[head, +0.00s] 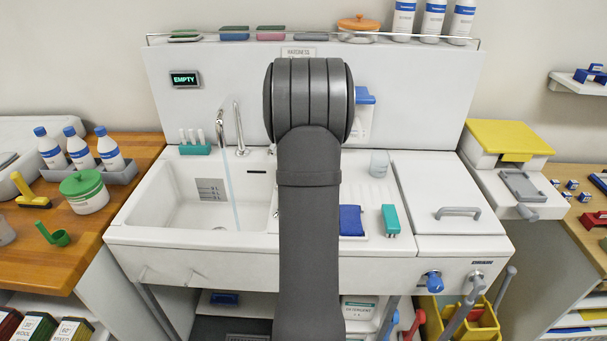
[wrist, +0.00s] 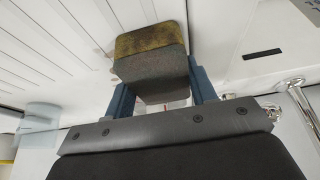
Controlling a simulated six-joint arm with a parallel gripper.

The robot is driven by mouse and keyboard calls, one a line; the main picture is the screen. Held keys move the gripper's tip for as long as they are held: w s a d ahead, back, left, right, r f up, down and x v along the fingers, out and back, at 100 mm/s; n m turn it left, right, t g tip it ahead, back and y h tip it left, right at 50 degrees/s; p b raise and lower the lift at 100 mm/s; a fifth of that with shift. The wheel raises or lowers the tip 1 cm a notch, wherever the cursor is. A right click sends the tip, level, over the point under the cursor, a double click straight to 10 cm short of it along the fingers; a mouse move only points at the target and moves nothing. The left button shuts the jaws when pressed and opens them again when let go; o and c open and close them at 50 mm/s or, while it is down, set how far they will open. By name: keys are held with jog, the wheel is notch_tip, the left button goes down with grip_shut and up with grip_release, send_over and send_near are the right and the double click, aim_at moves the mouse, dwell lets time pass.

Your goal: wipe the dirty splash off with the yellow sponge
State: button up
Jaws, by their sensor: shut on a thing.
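My gripper (wrist: 163,88) shows in the wrist view with its two blue fingers on either side of the sponge (wrist: 150,42). It is shut on this sponge, which has a dull yellow layer and a thicker dark grey layer. The sponge is over the white ribbed drainboard (wrist: 45,45); I cannot tell whether it touches it. A faint brownish mark, perhaps part of the splash, shows just left of the sponge (wrist: 102,49). The rest of any splash is hidden. In the head view my arm hides the gripper and the sponge.
The sink basin (head: 165,205) is at the left with water running from the tap (head: 222,130). A lidded white section (head: 435,185) is at the right.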

jog(key=d, duration=0.3)
jog(key=shift+d+f, duration=0.1)
jog(key=shift+d, duration=0.05)
jog(key=shift+d+r, duration=0.2)
jog(key=shift+d, duration=0.95)
jog(key=shift+d+f, duration=0.1)
jog(key=shift+d, duration=0.25)
jog(key=shift+d+r, duration=0.25)
jog(key=shift+d, duration=0.15)
jog(key=shift+d+f, duration=0.25)
jog(key=shift+d, duration=0.5)
jog(key=shift+s+d, duration=0.15)
jog(key=shift+d, duration=0.05)
jog(key=shift+s+a+f, duration=0.1)
jog(key=shift+a+f, duration=0.05)
jog(key=shift+a, duration=4.4)
jog(key=shift+a+r, duration=0.25)
jog(key=shift+a, duration=0.1)
jog(key=shift+a+f, duration=0.15)
jog(key=shift+a, duration=0.25)
jog(key=shift+d+r, duration=0.2)
jog(key=shift+d, duration=1.75)
jog(key=shift+d+f, duration=0.2)
jog(key=shift+d, duration=0.25)
jog(key=shift+d+r, duration=0.15)
jog(key=shift+d, duration=2.8)
notch_tip(320, 180, up, 8)
jog(key=shift+a, duration=0.15)
